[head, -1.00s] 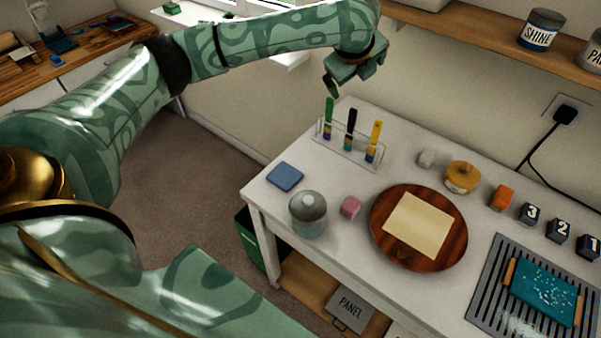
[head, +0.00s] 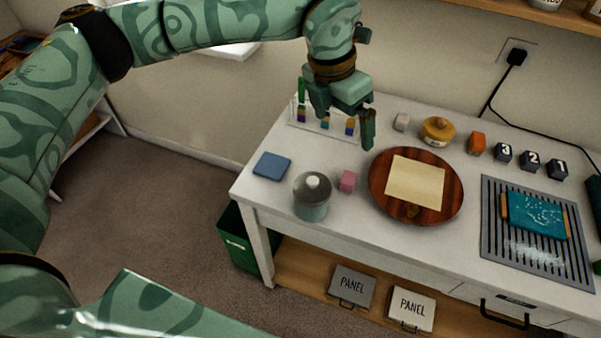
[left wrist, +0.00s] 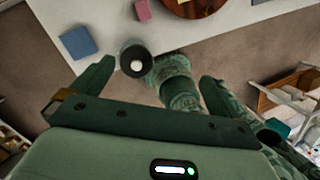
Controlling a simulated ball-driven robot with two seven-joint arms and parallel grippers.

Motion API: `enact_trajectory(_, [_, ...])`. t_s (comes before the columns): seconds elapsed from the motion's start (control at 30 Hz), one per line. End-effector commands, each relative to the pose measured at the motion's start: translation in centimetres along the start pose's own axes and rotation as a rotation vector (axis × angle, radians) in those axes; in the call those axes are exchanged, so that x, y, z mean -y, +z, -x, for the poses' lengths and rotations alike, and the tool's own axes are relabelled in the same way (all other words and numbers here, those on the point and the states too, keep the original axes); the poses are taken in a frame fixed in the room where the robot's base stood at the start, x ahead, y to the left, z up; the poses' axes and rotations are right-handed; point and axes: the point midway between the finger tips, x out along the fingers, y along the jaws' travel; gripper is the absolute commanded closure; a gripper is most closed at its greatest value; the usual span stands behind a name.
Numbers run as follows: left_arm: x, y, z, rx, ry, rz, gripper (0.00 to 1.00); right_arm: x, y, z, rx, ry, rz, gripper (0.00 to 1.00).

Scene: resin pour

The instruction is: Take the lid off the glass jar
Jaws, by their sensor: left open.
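The glass jar (head: 311,211) stands upright near the front left corner of the white table. Its grey lid (head: 300,187) with a pale round knob sits on top of it. My left gripper (head: 345,132) is open and empty, pointing down above the table, behind and a little right of the jar. In the left wrist view the lid (left wrist: 127,64) shows from above, beyond and between the two open fingers (left wrist: 154,86), apart from them. The jar body is mostly hidden there. My right gripper is not in view.
A blue square (head: 272,166) lies left of the jar and a pink cube (head: 347,181) stands right of it. A round wooden board (head: 450,200) lies further right. The table's front edge is close to the jar.

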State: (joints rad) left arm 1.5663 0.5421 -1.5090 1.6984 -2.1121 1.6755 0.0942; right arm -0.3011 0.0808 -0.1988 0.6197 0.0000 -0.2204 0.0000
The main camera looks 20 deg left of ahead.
Motion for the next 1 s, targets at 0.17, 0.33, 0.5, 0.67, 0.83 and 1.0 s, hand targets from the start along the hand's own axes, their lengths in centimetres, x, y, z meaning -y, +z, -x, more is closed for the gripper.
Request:
enact_trajectory(0.17, [-2.3, -2.8, 0.3, -0.134, 0.139, 0.197, 0.00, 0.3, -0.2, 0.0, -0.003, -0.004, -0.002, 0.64])
enact_trajectory(0.33, [-2.5, -3.9, -1.4, -0.173, 0.142, 0.253, 0.00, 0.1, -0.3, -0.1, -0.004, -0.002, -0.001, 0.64])
enact_trajectory(0.5, [-2.9, -4.8, -5.7, -0.173, 0.140, 0.251, 0.00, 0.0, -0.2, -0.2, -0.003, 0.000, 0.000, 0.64])
enact_trajectory(0.67, [-3.3, -5.3, -8.9, -0.170, 0.140, 0.249, 0.00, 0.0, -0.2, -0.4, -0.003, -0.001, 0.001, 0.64])
enact_trajectory(0.83, [-3.5, -5.5, -10.4, -0.168, 0.141, 0.248, 0.00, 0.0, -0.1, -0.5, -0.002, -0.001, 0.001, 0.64])
enact_trajectory(1.0, [-3.9, -6.3, -12.4, -0.172, 0.139, 0.249, 0.00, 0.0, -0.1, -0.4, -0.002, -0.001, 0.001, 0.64])
